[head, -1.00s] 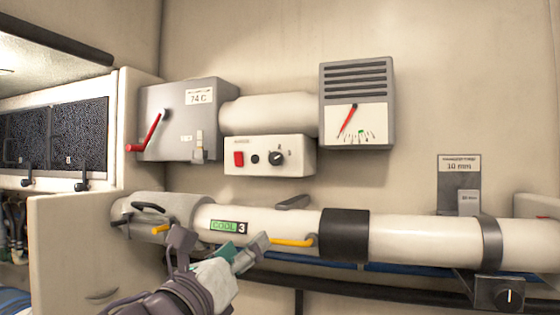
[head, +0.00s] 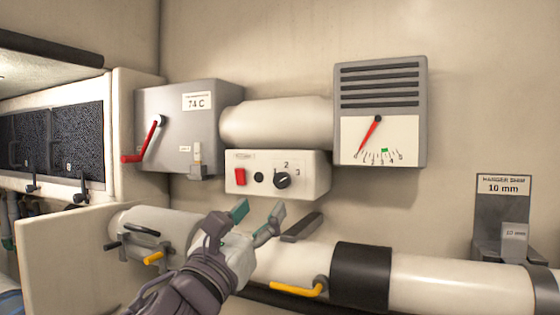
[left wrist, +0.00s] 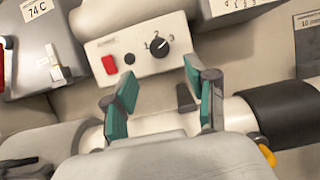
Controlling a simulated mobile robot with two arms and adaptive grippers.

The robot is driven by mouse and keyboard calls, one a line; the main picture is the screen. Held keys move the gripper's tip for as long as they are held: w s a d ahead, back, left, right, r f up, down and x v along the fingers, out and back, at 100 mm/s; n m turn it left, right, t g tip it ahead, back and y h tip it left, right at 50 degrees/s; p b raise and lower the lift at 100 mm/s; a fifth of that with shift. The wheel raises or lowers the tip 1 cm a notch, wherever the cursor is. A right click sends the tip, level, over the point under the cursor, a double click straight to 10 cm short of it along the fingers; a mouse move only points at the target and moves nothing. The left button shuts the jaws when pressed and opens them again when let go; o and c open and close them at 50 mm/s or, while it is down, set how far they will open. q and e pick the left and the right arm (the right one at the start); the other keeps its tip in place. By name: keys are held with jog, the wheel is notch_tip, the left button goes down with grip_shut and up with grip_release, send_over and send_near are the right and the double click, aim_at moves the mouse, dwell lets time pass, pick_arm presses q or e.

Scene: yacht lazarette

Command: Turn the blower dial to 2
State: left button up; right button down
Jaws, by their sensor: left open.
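The blower dial (head: 282,181) is a black round knob on a white control box (head: 310,178), with a 2 and a 3 printed around it. In the left wrist view the dial (left wrist: 160,47) shows 1, 2 and 3 around its upper side; its exact setting is too small to read surely. My left gripper (head: 258,212) is open and empty, just below the box, apart from the dial. In the left wrist view its two teal-padded fingers (left wrist: 158,82) are spread, with the dial beyond and between them. My right gripper is not in view.
A red switch (head: 240,177) and a black button sit left of the dial. A gauge (head: 380,135) with a red needle hangs at right. A grey box (head: 180,120) with a red lever is at left. A white pipe (head: 450,282) with a yellow lever runs below.

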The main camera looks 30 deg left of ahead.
aim_at(280, 184)
pick_arm(q)
jog(key=p+x, duration=0.3)
jog(key=x, duration=0.5)
jog(key=shift+w+r, duration=0.25)
jog(key=shift+w, duration=0.05)
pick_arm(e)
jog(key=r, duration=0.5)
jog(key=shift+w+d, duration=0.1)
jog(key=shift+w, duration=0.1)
pick_arm(q)
grip_shut()
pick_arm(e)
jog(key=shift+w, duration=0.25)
